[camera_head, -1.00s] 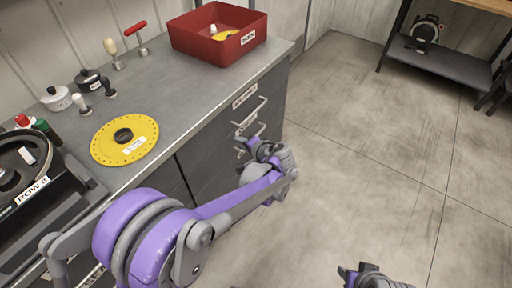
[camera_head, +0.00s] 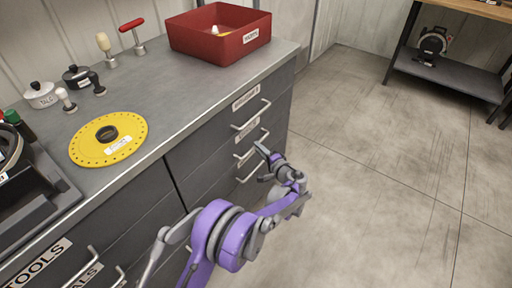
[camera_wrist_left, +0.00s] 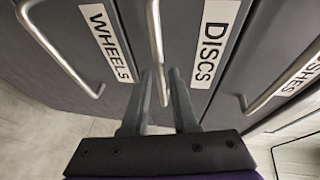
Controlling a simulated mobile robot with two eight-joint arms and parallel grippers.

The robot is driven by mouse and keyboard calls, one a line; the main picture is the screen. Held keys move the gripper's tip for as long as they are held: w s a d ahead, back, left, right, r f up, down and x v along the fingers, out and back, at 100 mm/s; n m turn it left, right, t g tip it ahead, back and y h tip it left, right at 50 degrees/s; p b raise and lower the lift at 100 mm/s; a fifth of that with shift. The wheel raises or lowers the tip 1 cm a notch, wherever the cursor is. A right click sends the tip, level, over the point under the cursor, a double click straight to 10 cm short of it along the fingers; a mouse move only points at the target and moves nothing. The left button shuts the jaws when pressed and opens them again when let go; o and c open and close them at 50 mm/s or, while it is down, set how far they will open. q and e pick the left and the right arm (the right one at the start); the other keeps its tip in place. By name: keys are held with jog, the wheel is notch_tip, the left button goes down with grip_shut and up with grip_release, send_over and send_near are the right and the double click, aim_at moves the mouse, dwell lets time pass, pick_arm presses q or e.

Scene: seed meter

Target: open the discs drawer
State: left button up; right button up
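The discs drawer front, labelled DISCS (camera_wrist_left: 211,40), is in the middle of the left wrist view and looks closed. Its metal bar handle (camera_wrist_left: 156,42) lies just left of that label. My left gripper (camera_wrist_left: 160,72) is open, with its two fingers on either side of the handle's near end in the picture. I cannot tell whether either finger touches the bar. In the head view my left gripper (camera_head: 264,158) is in front of the drawer stack and partly covers the lower handles. My right gripper is not in view.
The wheels drawer handle (camera_wrist_left: 62,52) and the brushes drawer handle (camera_wrist_left: 278,84) flank the discs handle closely. On the worktop are a yellow disc (camera_head: 90,147) and a red bin (camera_head: 190,40). The floor (camera_head: 380,160) right of the drawers is clear.

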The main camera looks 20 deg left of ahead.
pick_arm(q)
jog(key=shift+x, duration=1.55)
jog(key=shift+c, duration=0.3)
grip_shut()
